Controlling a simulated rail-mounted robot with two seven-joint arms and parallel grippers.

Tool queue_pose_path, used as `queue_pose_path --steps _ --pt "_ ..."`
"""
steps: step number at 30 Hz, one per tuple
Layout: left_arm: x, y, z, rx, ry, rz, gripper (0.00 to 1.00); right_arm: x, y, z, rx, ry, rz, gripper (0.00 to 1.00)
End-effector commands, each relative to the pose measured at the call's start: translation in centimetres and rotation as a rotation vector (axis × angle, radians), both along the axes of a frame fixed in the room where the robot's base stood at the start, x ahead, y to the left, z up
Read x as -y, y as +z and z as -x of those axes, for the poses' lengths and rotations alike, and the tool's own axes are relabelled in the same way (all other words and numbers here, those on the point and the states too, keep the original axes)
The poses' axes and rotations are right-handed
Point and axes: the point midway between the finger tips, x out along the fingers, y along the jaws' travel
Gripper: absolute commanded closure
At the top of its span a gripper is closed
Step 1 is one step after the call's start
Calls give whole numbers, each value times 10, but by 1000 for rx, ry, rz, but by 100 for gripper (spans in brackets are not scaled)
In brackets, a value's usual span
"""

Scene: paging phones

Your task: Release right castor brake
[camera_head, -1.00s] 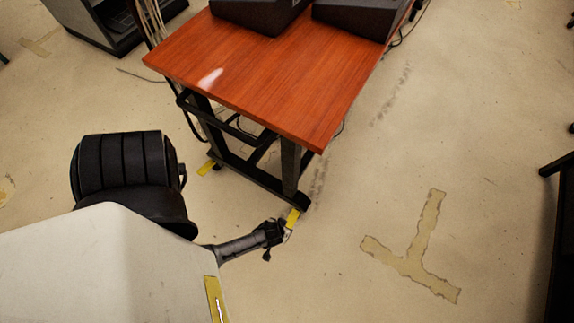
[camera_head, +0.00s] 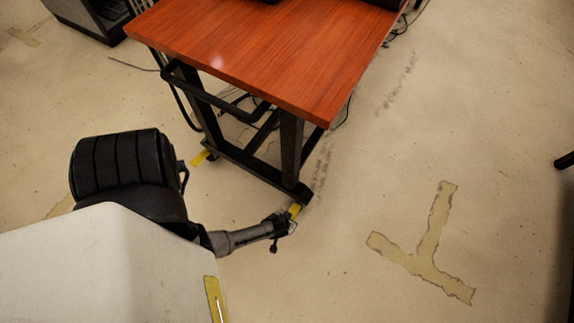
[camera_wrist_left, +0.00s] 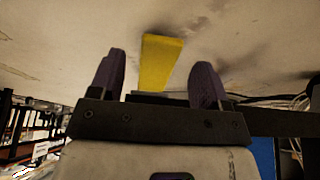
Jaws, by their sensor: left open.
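The right castor brake is a small yellow pedal (camera_head: 294,209) at the foot of the trolley table's near right leg. It also shows in the left wrist view as a yellow tab (camera_wrist_left: 160,62) between the two fingers. My left gripper (camera_head: 289,222) is low by the floor, right at this pedal, and its fingers (camera_wrist_left: 160,70) are open on either side of the tab. I cannot tell whether they touch it. A second yellow pedal (camera_head: 200,158) sits at the left leg. My right gripper is not in view.
The wooden-topped table (camera_head: 250,55) stands over the pedals on a black frame (camera_head: 290,150), with dark devices on top and cables behind. The floor to the right is clear, with a worn tape mark (camera_head: 430,250). A dark cabinet (camera_head: 95,20) stands at the back left.

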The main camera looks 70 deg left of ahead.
Motion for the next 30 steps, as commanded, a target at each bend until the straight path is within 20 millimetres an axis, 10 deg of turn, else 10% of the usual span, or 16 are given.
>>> queue_pose_path --steps 19,30 --pt "-5 -19 -6 0 1 0 30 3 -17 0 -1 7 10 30" --pt "-5 -19 -6 0 1 0 64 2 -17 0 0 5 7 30"
